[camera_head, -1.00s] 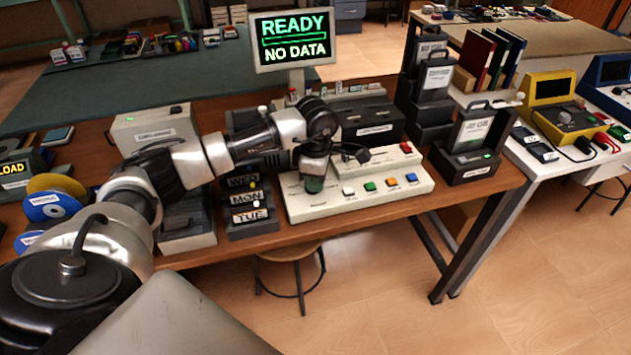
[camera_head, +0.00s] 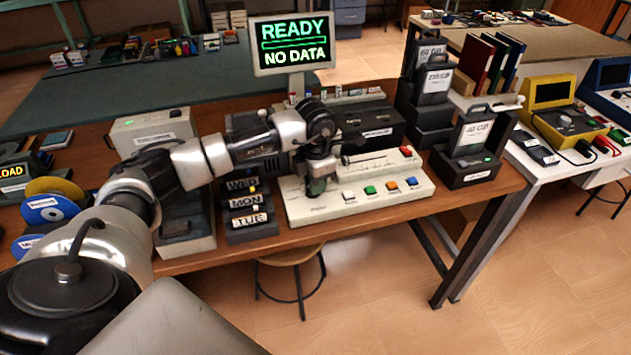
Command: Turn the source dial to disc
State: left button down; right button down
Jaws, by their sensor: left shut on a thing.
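A cream control panel (camera_head: 365,204) lies on the wooden desk, with a row of coloured buttons along its front right. My left gripper (camera_head: 317,187) points down over the panel's left part and is shut on a dark greenish knob, the source dial (camera_head: 316,188). The gripper hides most of the dial, so its pointer and labels cannot be read. A monitor (camera_head: 291,43) behind reads "READY" and "NO DATA". My right gripper is not in view.
Day blocks (camera_head: 246,203) reading WED, MON and TUE stand left of the panel. Discs (camera_head: 43,209) lie at the far left. A black drive dock (camera_head: 471,158) stands at the right. Black boxes sit behind my forearm.

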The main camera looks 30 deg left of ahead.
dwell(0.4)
pick_arm(q)
jog(key=c, duration=1.1)
grip_release()
notch_tip(320, 180, up, 11)
jog(key=shift+f, duration=0.1)
